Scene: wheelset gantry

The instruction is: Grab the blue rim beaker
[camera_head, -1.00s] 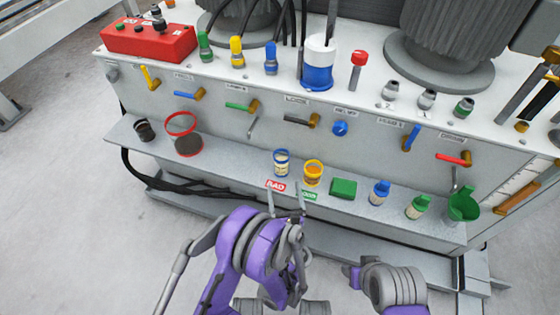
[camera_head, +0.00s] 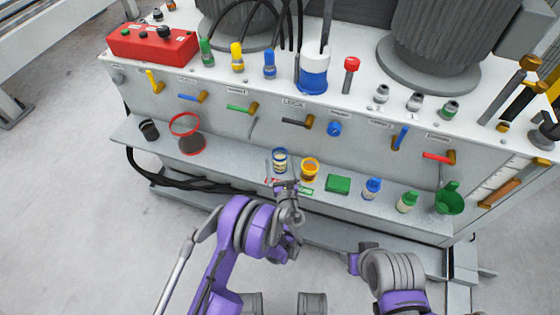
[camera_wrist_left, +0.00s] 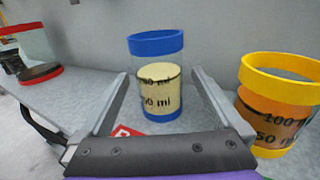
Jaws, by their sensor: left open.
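The blue rim beaker (camera_head: 279,160), clear with pale yellow contents, stands upright on the grey shelf (camera_head: 232,158). It also shows in the left wrist view (camera_wrist_left: 155,75), its blue rim and base visible. My left gripper (camera_head: 282,170) is open at the front of the shelf. In the left wrist view its two fingers (camera_wrist_left: 160,80) point at the beaker, one on each side in the picture. Gaps show between fingers and beaker, and the gripper is not closed on it. My right arm is at the lower right; its gripper is not visible.
A yellow-rimmed beaker (camera_head: 310,169) with orange contents stands close on the right. Further right are a green block (camera_head: 338,184), small bottles (camera_head: 372,188) and a green cup (camera_head: 450,198). A red-rimmed beaker (camera_head: 191,145) stands left. The panel with handles rises behind.

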